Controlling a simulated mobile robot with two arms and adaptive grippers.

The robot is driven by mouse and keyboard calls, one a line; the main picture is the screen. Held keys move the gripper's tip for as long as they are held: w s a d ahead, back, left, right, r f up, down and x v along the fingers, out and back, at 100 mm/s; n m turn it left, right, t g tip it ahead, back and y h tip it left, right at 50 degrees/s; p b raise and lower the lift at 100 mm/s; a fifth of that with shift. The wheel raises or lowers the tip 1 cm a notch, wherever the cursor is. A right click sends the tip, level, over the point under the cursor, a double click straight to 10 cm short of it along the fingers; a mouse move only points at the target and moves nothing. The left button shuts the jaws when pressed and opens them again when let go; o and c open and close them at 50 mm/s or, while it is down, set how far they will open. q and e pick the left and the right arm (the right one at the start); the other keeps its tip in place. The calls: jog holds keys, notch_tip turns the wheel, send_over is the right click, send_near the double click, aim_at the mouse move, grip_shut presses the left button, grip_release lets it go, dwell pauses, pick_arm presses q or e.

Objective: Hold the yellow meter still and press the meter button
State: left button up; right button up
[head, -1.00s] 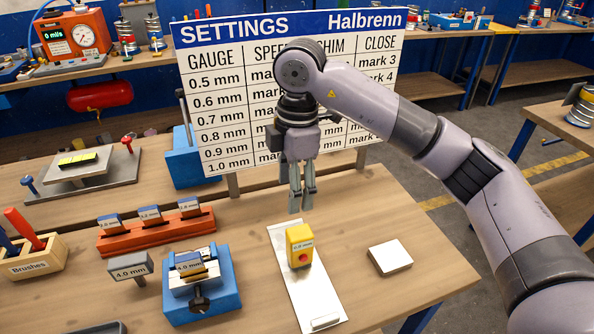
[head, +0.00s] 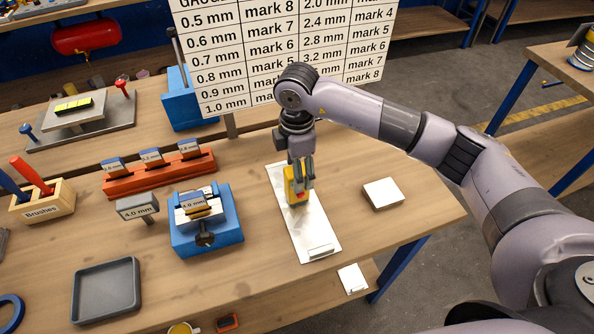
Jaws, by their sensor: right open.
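The yellow meter (head: 290,186) stands upright on a pale metal plate (head: 317,238) on the wooden table in the head view. Its red button (head: 301,197) shows low on its front, partly covered. My right gripper (head: 300,184) comes down from above and is open at the meter. Its fingers hide the upper front and right part of the meter. I cannot tell whether they touch it. My left gripper is not in view.
A white block (head: 383,194) lies to the right of the plate. A blue vise (head: 206,238) stands to the left, with a grey 4.0 mm tag (head: 138,207) and a red rack (head: 160,174) beyond. The settings board (head: 280,60) stands behind. A grey tray (head: 106,290) lies front left.

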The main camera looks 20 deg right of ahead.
aim_at(301, 195)
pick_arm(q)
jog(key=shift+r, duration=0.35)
pick_arm(e)
jog(key=shift+f, duration=1.35)
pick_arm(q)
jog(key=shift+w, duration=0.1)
pick_arm(e)
jog(key=c, duration=1.4)
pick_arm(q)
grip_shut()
